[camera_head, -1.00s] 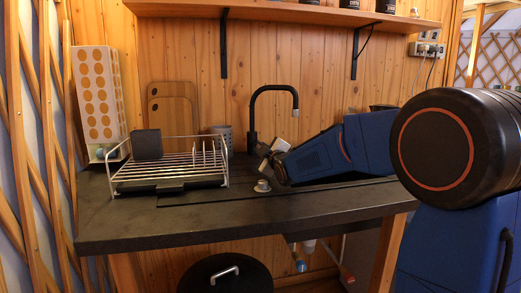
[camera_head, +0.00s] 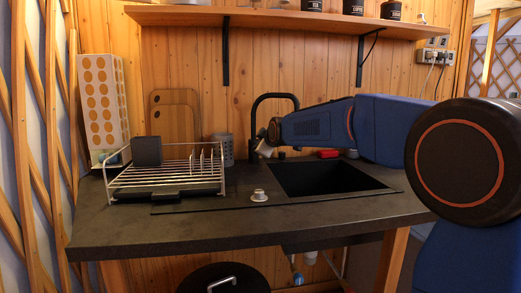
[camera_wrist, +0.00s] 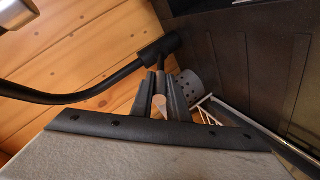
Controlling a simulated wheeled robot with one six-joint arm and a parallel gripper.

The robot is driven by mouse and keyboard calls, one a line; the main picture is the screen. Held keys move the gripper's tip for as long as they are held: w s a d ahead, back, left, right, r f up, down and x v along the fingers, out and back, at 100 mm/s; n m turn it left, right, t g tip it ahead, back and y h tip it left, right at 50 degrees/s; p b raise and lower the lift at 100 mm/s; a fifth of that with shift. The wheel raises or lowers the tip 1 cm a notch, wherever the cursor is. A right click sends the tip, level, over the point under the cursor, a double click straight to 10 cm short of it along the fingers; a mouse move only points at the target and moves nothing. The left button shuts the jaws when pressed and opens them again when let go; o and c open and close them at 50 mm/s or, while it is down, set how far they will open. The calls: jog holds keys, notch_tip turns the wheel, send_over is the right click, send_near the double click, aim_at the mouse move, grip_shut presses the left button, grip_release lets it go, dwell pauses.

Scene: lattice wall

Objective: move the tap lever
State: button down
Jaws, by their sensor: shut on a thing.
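The black tap (camera_head: 254,117) stands behind the sink, its spout curving over to the right. My gripper (camera_head: 264,148) is at the tap's base, just right of its upright. In the wrist view the tap (camera_wrist: 115,75) runs from the left edge to a thick dark body just beyond my gripper's fingers (camera_wrist: 161,98). The fingers are close together and shut on the tap lever at that body. The lever itself is mostly hidden by the fingers, so its angle cannot be told.
The black sink (camera_head: 325,178) is empty below my arm. A dish rack (camera_head: 165,176) and a grey perforated holder (camera_head: 222,146) stand left. A shelf (camera_head: 290,17) runs above.

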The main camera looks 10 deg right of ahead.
jog(key=shift+w+r+g, duration=0.15)
jog(key=shift+r+g, duration=0.15)
jog(key=c, duration=1.7)
grip_release()
jog(key=v, duration=1.7)
jog(key=shift+s, duration=0.3)
